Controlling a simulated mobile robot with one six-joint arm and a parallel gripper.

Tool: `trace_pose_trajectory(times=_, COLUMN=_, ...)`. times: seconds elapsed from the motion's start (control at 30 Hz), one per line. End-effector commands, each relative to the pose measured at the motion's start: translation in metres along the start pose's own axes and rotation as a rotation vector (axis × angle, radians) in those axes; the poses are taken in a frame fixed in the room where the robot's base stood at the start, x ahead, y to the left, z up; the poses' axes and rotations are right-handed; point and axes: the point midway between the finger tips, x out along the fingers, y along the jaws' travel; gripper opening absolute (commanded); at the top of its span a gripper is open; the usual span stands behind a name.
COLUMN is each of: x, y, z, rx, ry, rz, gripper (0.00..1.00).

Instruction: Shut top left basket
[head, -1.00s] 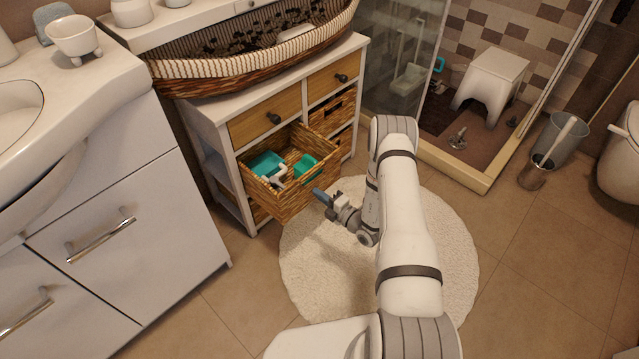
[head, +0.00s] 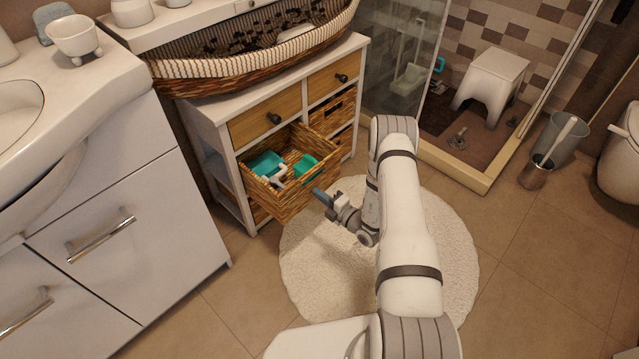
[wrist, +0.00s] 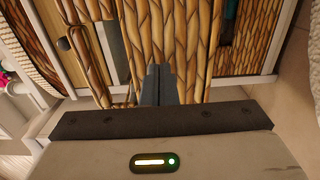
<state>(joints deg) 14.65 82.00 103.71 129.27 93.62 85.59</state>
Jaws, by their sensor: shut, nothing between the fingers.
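The top left basket (head: 295,197) is a woven wicker drawer pulled well out of the white cabinet (head: 243,172), under a wooden drawer front. Teal items (head: 265,164) and a white piece lie inside it. My gripper (head: 320,194) is shut and empty, with its tips at or very near the outer front of the basket, toward its right side. In the wrist view my gripper (wrist: 159,80) points at brown wicker weave (wrist: 158,30); I cannot tell for sure whether the tips touch it.
Two wooden drawers with dark knobs (head: 274,118) are closed above. A right wicker basket (head: 331,113) sits in the cabinet. A large wicker tray (head: 250,58) lies on top. A white vanity (head: 110,225) stands left. A round rug (head: 330,262) covers the floor.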

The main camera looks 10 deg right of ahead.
Motion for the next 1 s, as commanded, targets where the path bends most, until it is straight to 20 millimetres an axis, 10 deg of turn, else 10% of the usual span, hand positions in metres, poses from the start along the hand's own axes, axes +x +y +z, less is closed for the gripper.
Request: trace_pose_trajectory(times=1.0, x=0.05, y=-0.001, z=0.0, rx=-0.002, ry=0.001, rz=0.001, gripper=0.0)
